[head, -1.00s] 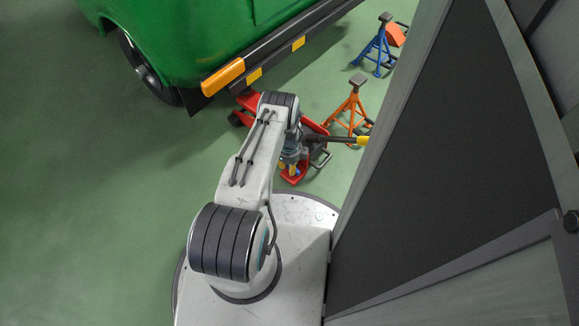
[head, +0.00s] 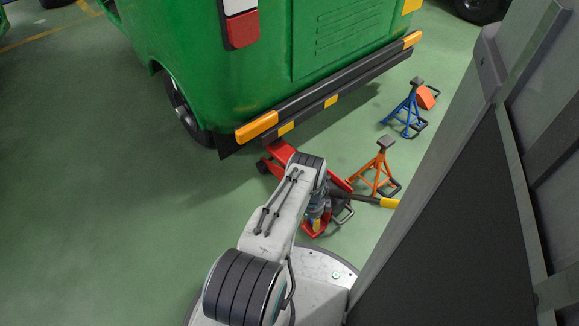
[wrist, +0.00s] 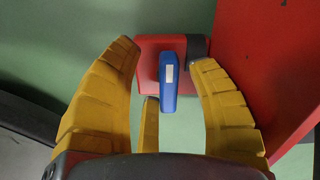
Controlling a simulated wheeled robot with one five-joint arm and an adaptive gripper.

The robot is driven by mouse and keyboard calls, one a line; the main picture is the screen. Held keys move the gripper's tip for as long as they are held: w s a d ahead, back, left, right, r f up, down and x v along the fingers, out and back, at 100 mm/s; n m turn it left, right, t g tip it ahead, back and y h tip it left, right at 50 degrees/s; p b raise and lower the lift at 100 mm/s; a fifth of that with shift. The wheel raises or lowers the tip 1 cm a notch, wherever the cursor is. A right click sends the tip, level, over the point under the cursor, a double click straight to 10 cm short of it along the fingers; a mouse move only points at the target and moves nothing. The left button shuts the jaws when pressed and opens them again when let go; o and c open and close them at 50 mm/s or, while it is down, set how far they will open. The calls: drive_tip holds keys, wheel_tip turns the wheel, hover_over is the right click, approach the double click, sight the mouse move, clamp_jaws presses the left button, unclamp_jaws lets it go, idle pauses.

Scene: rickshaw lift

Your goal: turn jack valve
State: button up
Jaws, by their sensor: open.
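The red jack (head: 279,152) stands on the floor at the rickshaw's rear, partly hidden behind my arm. In the wrist view its red side (wrist: 262,70) fills the right. The valve is a blue bar-shaped knob (wrist: 169,85) with a white mark, in front of a red block (wrist: 151,52). My gripper (wrist: 163,55) is open, its yellow fingers on both sides of the valve and a third finger below left. Gaps show between the two outer fingers and the knob; whether the third finger touches it I cannot tell. In the head view my gripper is mostly hidden by my arm.
The green rickshaw (head: 210,85) with its dark rear bumper (head: 305,103) stands beyond the jack. The jack's handle has a yellow end (head: 390,203). An orange stand (head: 377,172) and a blue stand (head: 408,110) are to the right, with an orange chock (head: 426,97). Floor at left is clear.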

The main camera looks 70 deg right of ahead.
drive_tip(key=shift+a+r+n+p, duration=0.15)
drive_tip(key=shift+r+n+p, duration=0.1)
drive_tip(key=shift+n+p, duration=0.2)
drive_tip(key=shift+r+n+p, duration=0.2)
drive_tip(key=shift+n+p, duration=0.15)
drive_tip(key=shift+n, duration=0.1)
drive_tip(key=w+a+r+n+y+p, duration=0.2)
drive_tip(key=a+r+n+p, duration=0.3)
drive_tip(key=r+n, duration=0.85)
drive_tip(key=w+d+r+n, duration=0.1)
drive_tip(key=w+d+r, duration=0.1)
drive_tip(key=r, duration=0.2)
drive_tip(key=w+d+r+n+h, duration=0.1)
drive_tip(key=w+d+r, duration=0.1)
drive_tip(key=r, duration=0.3)
drive_tip(key=w+d+r+n+h, duration=0.1)
drive_tip(key=w+d+r, duration=0.1)
drive_tip(key=w+r, duration=0.1)
drive_tip(key=shift+w+d+r+n, duration=0.3)
drive_tip(key=shift+w+r+n, duration=0.05)
drive_tip(key=shift+r, duration=0.55)
